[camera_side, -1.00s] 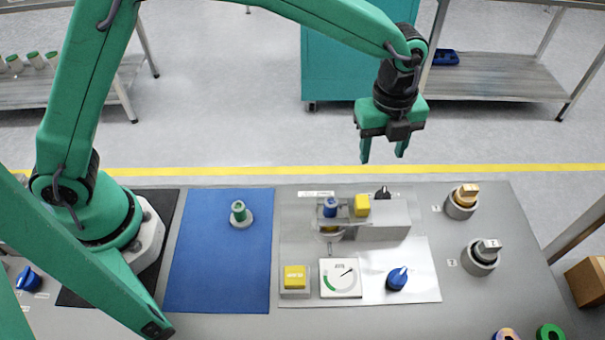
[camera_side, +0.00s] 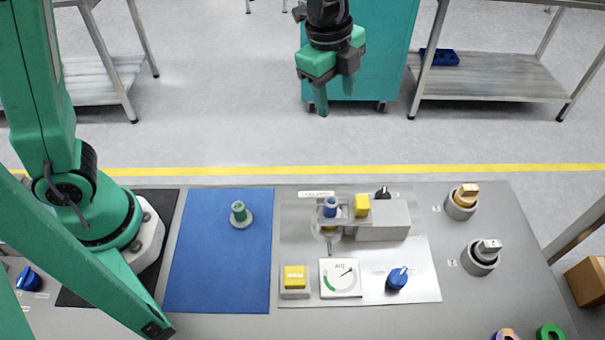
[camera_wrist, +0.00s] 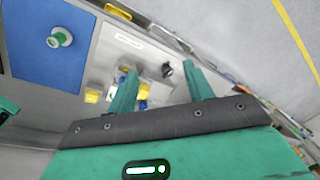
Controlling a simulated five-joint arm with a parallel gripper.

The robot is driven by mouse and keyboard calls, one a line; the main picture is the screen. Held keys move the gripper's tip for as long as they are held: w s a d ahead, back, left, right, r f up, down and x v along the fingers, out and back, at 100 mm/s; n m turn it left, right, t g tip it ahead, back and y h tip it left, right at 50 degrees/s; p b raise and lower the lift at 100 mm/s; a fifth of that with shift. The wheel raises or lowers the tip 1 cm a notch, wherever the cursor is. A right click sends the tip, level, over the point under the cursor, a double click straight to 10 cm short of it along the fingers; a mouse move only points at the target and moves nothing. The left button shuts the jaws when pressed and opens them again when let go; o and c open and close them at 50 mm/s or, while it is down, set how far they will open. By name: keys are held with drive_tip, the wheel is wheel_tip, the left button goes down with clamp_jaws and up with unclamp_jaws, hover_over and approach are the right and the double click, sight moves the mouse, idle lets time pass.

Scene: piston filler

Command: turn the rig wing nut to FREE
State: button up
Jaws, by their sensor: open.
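A small black knob (camera_side: 383,193), which looks like the rig wing nut, stands at the back of the piston filler plate, behind the grey block. Its marks are too small to read. It also shows in the wrist view (camera_wrist: 167,70), between my two fingers in the picture but well beyond them. My gripper (camera_side: 335,97) is open and empty, high above the bench and towards its back. The filler (camera_side: 330,220) has a blue cap and a clear body beside the grey block (camera_side: 385,222).
A yellow block (camera_side: 362,205) sits beside the wing nut. A yellow button (camera_side: 294,277), a dial (camera_side: 340,278) and a blue knob (camera_side: 397,278) line the front. Brass (camera_side: 463,200) and grey (camera_side: 482,256) knobs stand right. A blue mat (camera_side: 215,270) lies left.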

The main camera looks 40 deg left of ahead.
drive_tip(key=s+a+r+n+t, duration=0.1)
drive_tip(key=s+a+r+n, duration=0.2)
drive_tip(key=s+a+n, duration=0.1)
drive_tip(key=shift+a+r+n, duration=0.4)
drive_tip(key=shift+a+n, duration=0.1)
drive_tip(key=shift+a, duration=0.75)
drive_tip(key=shift+w+d, duration=0.1)
drive_tip(key=m+g, duration=0.3)
drive_tip(key=m, duration=1.1)
hover_over(383, 196)
drive_tip(key=shift+y, duration=0.4)
wheel_tip(383, 196, down, 15)
drive_tip(key=shift+f, duration=0.2)
drive_tip(key=shift+f, duration=0.15)
drive_tip(key=shift+f, duration=3.75)
